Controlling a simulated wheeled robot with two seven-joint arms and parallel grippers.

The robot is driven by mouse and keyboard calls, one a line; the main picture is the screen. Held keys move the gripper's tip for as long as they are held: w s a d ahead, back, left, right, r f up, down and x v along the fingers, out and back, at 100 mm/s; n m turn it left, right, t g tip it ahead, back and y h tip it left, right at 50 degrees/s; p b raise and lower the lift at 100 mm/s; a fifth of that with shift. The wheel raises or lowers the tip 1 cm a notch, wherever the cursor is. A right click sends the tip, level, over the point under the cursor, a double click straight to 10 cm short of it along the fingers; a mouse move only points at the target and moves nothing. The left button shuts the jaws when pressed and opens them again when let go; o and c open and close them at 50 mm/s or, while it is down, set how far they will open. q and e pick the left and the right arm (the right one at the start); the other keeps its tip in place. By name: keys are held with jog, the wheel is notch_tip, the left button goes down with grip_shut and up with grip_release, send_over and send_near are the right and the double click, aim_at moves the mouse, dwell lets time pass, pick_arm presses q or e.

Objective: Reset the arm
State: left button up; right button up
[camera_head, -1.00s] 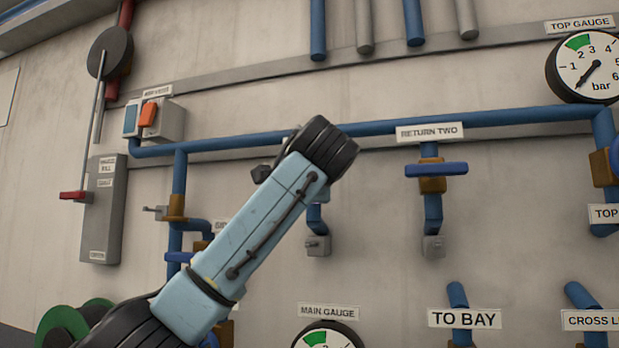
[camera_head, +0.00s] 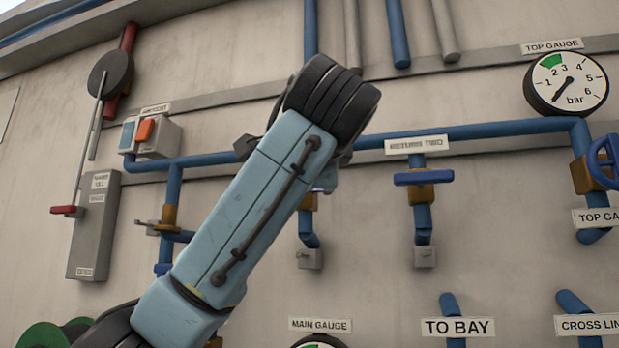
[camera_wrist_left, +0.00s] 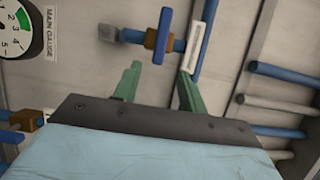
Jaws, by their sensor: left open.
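My left arm (camera_head: 250,205) rises from the lower left of the head view as a pale blue link with a black ribbed joint at its top. Its gripper does not show clearly there, hidden behind or beyond that joint. In the left wrist view my left gripper (camera_wrist_left: 160,70) has two green fingers spread well apart, with nothing between them. Beyond the fingertips is a blue valve handle (camera_wrist_left: 163,35) on a brown body, on the wall pipe. The fingers appear apart from it, though depth is hard to judge. My right gripper is in neither view.
The wall carries blue pipes (camera_head: 490,130), a valve (camera_head: 423,180) under the Return Two label, a top gauge (camera_head: 567,83) and a grey box (camera_head: 95,225). A red-ended lever (camera_head: 66,210) hangs at left. The main gauge (camera_wrist_left: 18,35) shows in the wrist view.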

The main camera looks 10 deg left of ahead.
pick_arm(q)
jog(key=shift+s+d, duration=0.15)
jog(key=shift+s, duration=0.35)
